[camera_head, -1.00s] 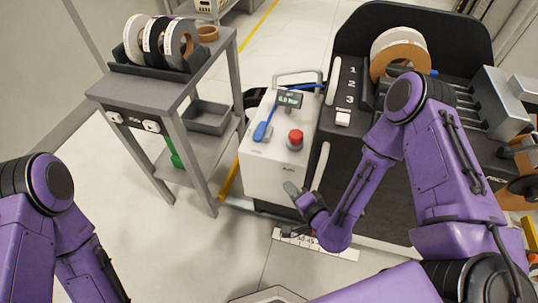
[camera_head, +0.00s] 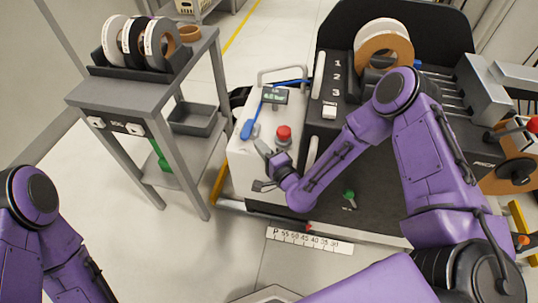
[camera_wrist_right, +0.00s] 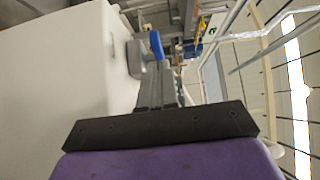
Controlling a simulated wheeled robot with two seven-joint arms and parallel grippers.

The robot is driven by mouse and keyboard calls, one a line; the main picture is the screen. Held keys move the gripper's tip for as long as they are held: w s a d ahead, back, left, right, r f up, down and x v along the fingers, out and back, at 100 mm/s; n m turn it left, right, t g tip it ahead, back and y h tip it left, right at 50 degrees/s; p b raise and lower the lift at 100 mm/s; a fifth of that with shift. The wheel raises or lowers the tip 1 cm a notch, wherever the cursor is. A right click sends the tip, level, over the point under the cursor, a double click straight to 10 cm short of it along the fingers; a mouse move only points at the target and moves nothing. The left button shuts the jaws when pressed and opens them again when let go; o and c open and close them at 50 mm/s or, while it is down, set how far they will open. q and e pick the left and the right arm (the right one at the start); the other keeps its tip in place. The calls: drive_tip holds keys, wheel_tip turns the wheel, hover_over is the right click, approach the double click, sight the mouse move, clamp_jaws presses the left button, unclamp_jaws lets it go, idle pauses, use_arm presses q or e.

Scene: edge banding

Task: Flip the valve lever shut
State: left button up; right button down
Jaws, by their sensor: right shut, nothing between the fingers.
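The blue valve lever (camera_head: 248,128) is on top of the white cabinet (camera_head: 243,166), with its handle toward the front left. A thin blue arm runs from it up toward the small display (camera_head: 274,96). My right gripper (camera_head: 261,148) is shut and empty, just in front of and slightly right of the handle, near the cabinet top; I cannot tell whether it touches anything. In the right wrist view, the blue lever (camera_wrist_right: 156,45) shows just beyond the shut fingers (camera_wrist_right: 157,76). My left gripper is out of view; only my left arm shows.
A red button (camera_head: 283,133) stands just right of my right gripper. A looped handle (camera_head: 282,72) and blue hose (camera_head: 293,84) are behind the display. A grey shelf with tape rolls (camera_head: 140,40) is on the left. The black machine (camera_head: 385,160) is on the right.

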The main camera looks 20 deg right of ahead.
sight(248, 132)
drive_tip(key=shift+x, duration=1.25)
drive_tip(key=shift+a+f, duration=0.1)
drive_tip(key=shift+a, duration=0.05)
